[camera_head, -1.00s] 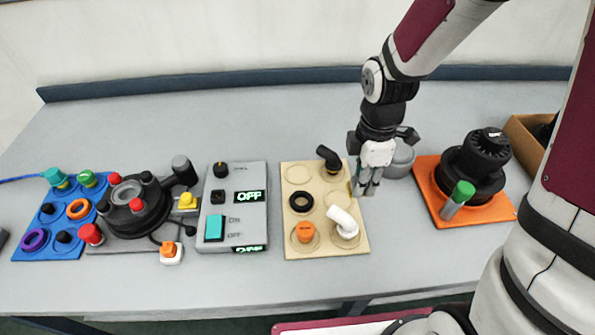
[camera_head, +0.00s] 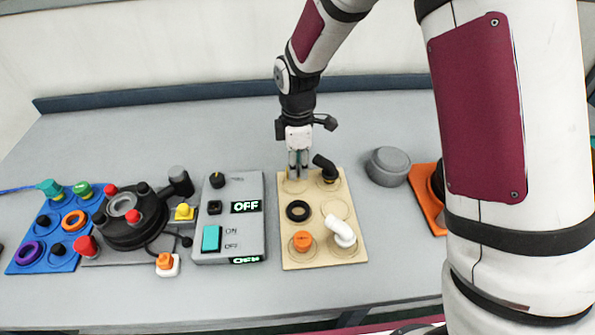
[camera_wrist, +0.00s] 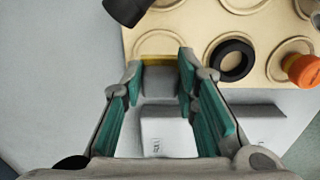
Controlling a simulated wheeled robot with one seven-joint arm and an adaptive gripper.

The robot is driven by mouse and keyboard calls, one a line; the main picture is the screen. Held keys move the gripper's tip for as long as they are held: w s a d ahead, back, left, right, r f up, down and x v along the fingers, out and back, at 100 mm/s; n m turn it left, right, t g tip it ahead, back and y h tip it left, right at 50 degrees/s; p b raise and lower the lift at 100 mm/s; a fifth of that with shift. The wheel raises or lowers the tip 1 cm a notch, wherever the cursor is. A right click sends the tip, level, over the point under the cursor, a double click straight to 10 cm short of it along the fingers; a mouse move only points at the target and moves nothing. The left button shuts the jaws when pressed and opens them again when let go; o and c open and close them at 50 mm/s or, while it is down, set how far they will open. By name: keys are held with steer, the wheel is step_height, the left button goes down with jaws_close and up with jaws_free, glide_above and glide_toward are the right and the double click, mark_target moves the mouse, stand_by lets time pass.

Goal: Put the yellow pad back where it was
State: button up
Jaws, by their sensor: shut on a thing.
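My gripper (camera_head: 298,174) is over the far left empty ring of the beige board (camera_head: 314,262). In the wrist view its fingers (camera_wrist: 163,62) are shut on the yellow pad (camera_wrist: 150,61), of which only a thin yellow strip shows at the fingertips. An empty outlined circle (camera_wrist: 156,43) lies just beyond the pad. In the head view I cannot make out the pad at the fingertips, nor whether it touches the board.
The board also carries a black elbow (camera_head: 324,166) close right of my gripper, a black ring (camera_head: 298,203), an orange cap (camera_head: 302,240) and a white elbow (camera_head: 342,232). A grey control box (camera_head: 229,240) stands left, a grey round container (camera_head: 388,166) right.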

mark_target(298, 165)
steer(key=shift+f, duration=1.45)
steer(key=shift+f, duration=0.2)
steer(key=o, duration=1.1)
steer(key=shift+o, duration=0.2)
step_height(298, 165, up, 13)
steer(key=shift+f, duration=0.2)
